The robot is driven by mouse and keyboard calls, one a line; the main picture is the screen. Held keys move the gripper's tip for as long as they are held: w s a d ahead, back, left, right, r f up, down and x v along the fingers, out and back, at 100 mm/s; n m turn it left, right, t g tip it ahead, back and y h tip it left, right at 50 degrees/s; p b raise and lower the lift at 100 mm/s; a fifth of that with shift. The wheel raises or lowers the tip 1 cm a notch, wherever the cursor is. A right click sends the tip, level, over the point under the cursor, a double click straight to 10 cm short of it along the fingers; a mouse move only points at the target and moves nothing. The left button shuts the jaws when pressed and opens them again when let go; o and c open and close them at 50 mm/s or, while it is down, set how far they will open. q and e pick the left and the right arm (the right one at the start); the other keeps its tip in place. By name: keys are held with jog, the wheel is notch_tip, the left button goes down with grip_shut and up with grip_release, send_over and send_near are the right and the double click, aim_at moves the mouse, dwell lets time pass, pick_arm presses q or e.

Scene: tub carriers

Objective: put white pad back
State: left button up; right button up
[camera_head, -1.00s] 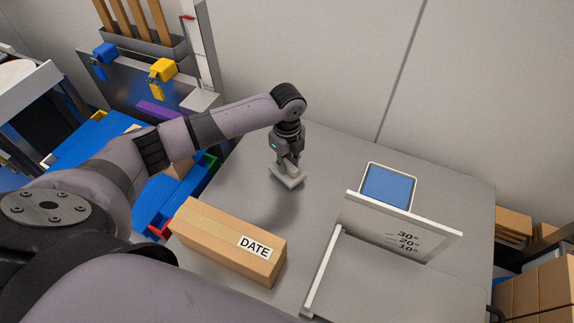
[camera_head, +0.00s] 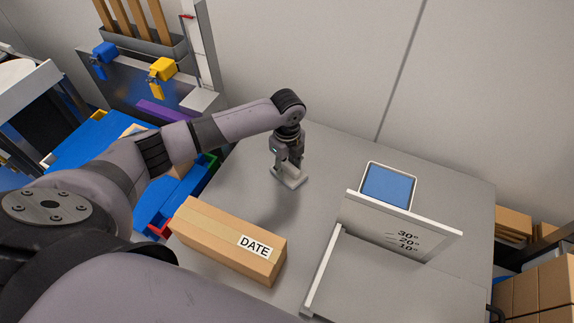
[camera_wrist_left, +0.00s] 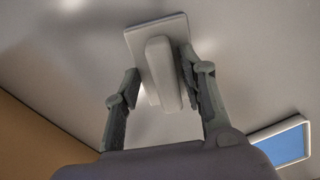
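The white pad (camera_head: 291,179) is a flat pale plate with a raised block-shaped grip. It lies on the grey table (camera_head: 330,165), left of the tilted scale board. In the left wrist view the pad (camera_wrist_left: 163,72) is between my fingers. My left gripper (camera_head: 289,160) points down over it with its fingers apart. In the wrist view the left gripper (camera_wrist_left: 163,90) has a clear gap on the left side of the grip, and its right finger is close beside the grip; contact there is unclear. My right gripper is not in view.
A carton marked DATE (camera_head: 230,241) lies front left of the pad. A blue-screened device (camera_head: 386,186) and a white board with angle marks (camera_head: 402,228) stand to the right. Blue tubs (camera_head: 172,200) are beyond the table's left edge. The table behind the pad is clear.

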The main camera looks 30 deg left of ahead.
aim_at(287, 165)
pick_arm(q)
jog(key=shift+r, duration=0.1)
notch_tip(287, 165, up, 12)
dwell(0.5)
